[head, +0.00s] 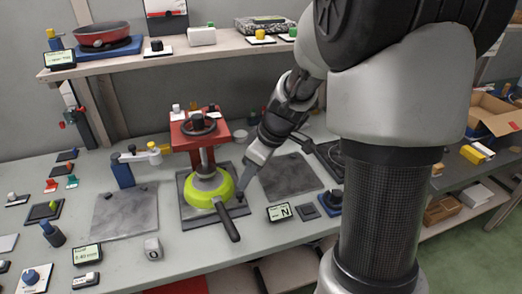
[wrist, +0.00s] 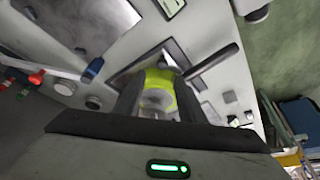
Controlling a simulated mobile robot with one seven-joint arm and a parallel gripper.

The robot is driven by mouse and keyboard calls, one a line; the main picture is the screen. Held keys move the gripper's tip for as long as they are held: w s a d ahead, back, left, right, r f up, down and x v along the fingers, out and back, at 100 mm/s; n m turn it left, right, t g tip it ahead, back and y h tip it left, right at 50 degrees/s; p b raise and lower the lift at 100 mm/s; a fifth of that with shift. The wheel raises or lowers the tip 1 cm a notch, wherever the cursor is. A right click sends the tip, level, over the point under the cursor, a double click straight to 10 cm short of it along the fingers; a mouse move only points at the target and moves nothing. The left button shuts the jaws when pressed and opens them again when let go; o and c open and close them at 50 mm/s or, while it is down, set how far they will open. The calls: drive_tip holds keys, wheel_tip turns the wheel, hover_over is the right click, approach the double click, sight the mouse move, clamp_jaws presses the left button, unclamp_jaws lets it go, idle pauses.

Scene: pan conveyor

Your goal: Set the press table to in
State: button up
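The red press (head: 196,130) with its dark handwheel stands at the middle of the bench. Below it lies a dark flat plate (head: 196,219), which looks like the press table. A yellow-green pan (head: 208,190) sits under the press on this plate, its dark handle pointing to the front right. The pan also shows between my fingers in the wrist view (wrist: 160,78). My gripper (head: 243,180) points down just right of the pan, above a small dark knob (head: 239,196) at the plate's right side. Its fingers are apart in the wrist view (wrist: 158,92). Contact with the knob cannot be told.
Grey slabs lie left (head: 124,212) and right (head: 289,176) of the press. A blue post with a yellow-tipped arm (head: 122,172) stands at left. A shelf with a red pan (head: 103,36) runs above.

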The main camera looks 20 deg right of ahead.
drive_tip(key=p+v, duration=0.1)
drive_tip(key=v, duration=0.8)
drive_tip(key=shift+r, duration=0.4)
drive_tip(key=shift+s+d, duration=0.1)
drive_tip(key=shift+s, duration=0.05)
drive_tip(key=s+a+r+m+t+h, duration=0.1)
drive_tip(key=s+a+r+m+h, duration=0.15)
drive_tip(key=s+m, duration=0.45)
drive_tip(key=s+a+r+m+t+h, duration=0.15)
drive_tip(key=s+r, duration=0.25)
drive_tip(key=s, duration=0.7)
wheel_tip(320, 180, up, 13)
drive_tip(key=p, duration=1.3)
drive_tip(key=shift+w+a+r+y, duration=0.15)
drive_tip(key=shift+a+r+y, duration=0.05)
drive_tip(key=shift+a+y, duration=0.2)
drive_tip(key=shift+m, duration=0.25)
drive_tip(key=shift+o, duration=0.4)
